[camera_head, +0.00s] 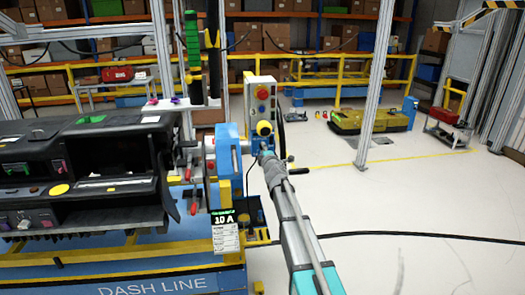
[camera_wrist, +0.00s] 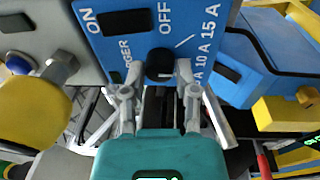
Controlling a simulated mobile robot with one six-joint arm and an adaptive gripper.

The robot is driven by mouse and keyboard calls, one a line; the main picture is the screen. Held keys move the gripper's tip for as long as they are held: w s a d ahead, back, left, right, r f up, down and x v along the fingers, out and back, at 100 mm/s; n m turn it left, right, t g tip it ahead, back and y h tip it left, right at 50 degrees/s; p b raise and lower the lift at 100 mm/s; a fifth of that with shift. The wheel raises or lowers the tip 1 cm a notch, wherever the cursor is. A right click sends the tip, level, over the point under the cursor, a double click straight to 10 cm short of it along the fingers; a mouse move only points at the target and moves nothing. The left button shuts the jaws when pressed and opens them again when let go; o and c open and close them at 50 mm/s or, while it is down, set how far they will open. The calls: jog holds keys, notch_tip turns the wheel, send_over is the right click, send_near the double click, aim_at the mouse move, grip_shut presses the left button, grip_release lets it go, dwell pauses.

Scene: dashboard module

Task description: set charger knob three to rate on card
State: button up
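The blue charger panel (camera_wrist: 110,40) fills the top of the wrist view, with ON, OFF, 10 A and 15 A in white letters; part of the lettering is hidden. A round black knob (camera_wrist: 159,63) sits on it, between the fingertips of my gripper (camera_wrist: 158,72). The fingers stand on either side of the knob, with a small gap seeming to show; the knob's pointer cannot be made out.
A yellow mushroom button (camera_wrist: 35,108) is close on the left in the wrist view. A grey control box with a red button (camera_head: 262,93) stands behind my gripper. The black dashboard module (camera_head: 110,180) is at left. The floor at right is mostly open.

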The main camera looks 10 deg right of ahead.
jog(key=o, duration=0.3)
jog(key=shift+s, duration=0.1)
jog(key=s+d+f+m+g+h+p, duration=0.1)
jog(key=s+d+f+m+g+h, duration=0.2)
jog(key=s+f+m+g, duration=0.5)
jog(key=s+d+f+m+g+h, duration=0.1)
jog(key=s+d+f+m+h, duration=0.3)
jog(key=s, duration=0.7)
jog(key=s+a+f+m+g+y, duration=0.1)
jog(key=s+a+f+m+g, duration=0.1)
jog(key=s, duration=0.6)
jog(key=s+a+f+m+g+y, duration=0.2)
jog(key=s+a+g, duration=0.1)
jog(key=s, duration=0.6)
jog(key=s+a+f+m+g+y+p, duration=0.1)
jog(key=s+a+f+m+g+y, duration=0.1)
jog(key=s+g, duration=0.3)
jog(key=shift+s+a+f+m, duration=0.1)
jog(key=shift+s+a+m, duration=0.15)
jog(key=shift+s, duration=0.75)
jog(key=shift+s+a+m, duration=0.15)
jog(key=shift+s+m, duration=0.1)
jog(key=shift+s, duration=0.7)
